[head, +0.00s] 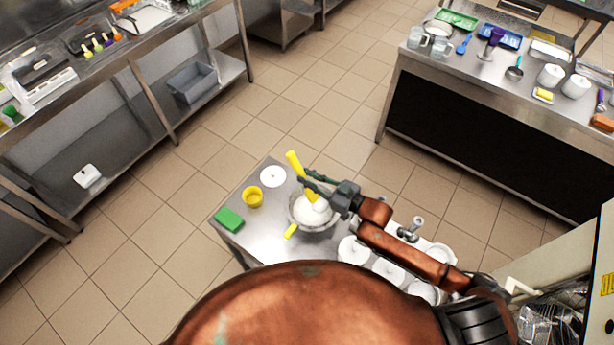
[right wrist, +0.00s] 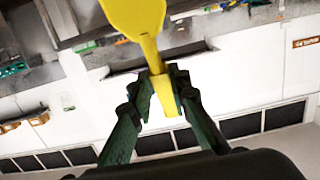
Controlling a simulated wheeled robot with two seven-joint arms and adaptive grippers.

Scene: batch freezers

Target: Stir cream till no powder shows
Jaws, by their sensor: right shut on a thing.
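A metal bowl (head: 332,223) with white contents (head: 314,211) stands on a small steel table. I cannot tell cream from powder in it at this size. My right gripper (head: 308,183) is above the bowl, shut on a yellow spatula (head: 293,160). The spatula slants, and its lower part reaches over or into the bowl; the exact contact is unclear. In the right wrist view the spatula (right wrist: 150,50) runs between the fingers (right wrist: 165,85), its wide part at the top. My left gripper is not in view.
The steel table (head: 259,232) also holds a yellow cup (head: 253,197), a white disc (head: 272,176), a green block (head: 229,219) and white round containers (head: 352,249). A short yellow piece (head: 290,231) is beside the bowl. A laden counter (head: 470,88) stands at the upper right.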

